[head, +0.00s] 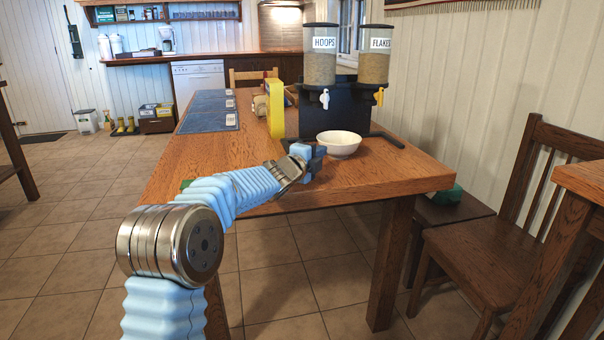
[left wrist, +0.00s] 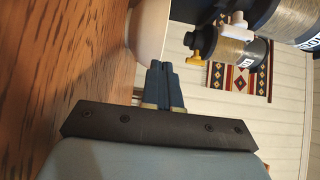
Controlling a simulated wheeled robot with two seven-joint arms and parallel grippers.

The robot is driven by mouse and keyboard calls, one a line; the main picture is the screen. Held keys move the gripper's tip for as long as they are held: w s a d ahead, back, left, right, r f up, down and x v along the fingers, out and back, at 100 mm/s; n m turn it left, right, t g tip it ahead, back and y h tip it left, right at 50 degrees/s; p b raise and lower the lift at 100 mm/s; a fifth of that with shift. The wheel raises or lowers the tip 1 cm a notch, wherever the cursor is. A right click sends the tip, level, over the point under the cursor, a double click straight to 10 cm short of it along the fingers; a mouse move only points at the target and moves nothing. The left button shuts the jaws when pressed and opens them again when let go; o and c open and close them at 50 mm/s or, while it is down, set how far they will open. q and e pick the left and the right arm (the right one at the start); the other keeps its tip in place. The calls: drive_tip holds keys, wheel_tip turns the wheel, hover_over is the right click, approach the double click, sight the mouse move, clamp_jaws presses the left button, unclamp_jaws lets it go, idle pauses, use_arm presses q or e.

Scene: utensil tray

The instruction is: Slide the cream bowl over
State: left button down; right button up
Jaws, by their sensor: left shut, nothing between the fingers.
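The cream bowl (head: 339,144) stands upright on the wooden table (head: 400,173), in front of the cereal dispenser. My left gripper (head: 318,153) is at the bowl's left side, low over the table, with its fingers shut and empty. In the left wrist view the shut fingers (left wrist: 160,70) point at the bowl (left wrist: 150,30), whose pale side shows just beyond and left of the tips. I cannot tell whether the fingertips touch the bowl. My right gripper is not in view.
A black dispenser stand (head: 345,105) with hoops and flakes containers is right behind the bowl, its foot reaching to the right. A yellow object (head: 275,108) stands left of it. Blue mats (head: 210,112) lie farther left. The table's front right is clear.

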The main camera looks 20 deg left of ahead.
use_arm(q)
drive_tip(key=b+v, duration=0.2)
drive_tip(key=v, duration=0.7)
drive_tip(key=shift+w+a, duration=0.1)
drive_tip(key=shift+a, duration=0.05)
